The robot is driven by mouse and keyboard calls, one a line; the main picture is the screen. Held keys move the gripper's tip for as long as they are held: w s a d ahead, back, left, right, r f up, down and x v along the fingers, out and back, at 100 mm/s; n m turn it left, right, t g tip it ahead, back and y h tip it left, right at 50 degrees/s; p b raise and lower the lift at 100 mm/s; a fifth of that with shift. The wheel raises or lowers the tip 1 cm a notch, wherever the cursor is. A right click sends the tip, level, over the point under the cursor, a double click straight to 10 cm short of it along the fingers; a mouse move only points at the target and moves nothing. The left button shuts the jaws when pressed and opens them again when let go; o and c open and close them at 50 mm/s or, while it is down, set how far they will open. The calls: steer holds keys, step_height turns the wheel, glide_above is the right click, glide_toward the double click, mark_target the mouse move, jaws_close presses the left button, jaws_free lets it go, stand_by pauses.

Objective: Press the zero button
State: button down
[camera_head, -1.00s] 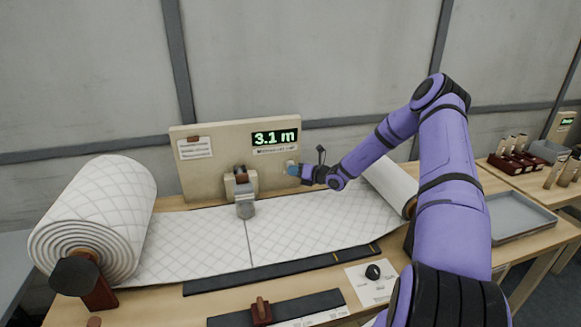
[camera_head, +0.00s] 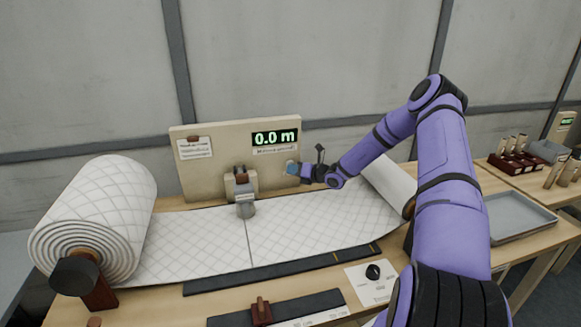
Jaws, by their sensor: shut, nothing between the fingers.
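The display (camera_head: 275,137) on the upright board reads 0.0 m in green, with a small printed label below it. My gripper (camera_head: 291,169) is shut and empty.
Quilted wadding (camera_head: 195,243) runs across the table from a large roll (camera_head: 105,205) to a smaller roll (camera_head: 390,185). A grey clamp-like counter (camera_head: 244,195) rests on it.

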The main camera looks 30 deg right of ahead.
stand_by(0.4)
steer(key=shift+s+a, duration=0.25)
steer(key=shift+s, duration=0.6)
steer(key=shift+s, duration=0.1)
steer(key=shift+s+a, duration=0.25)
steer(key=shift+s, duration=0.5)
steer(key=shift+s+a, duration=0.2)
steer(key=shift+s, duration=0.6)
steer(key=shift+s+a, duration=0.25)
steer(key=shift+s, duration=0.5)
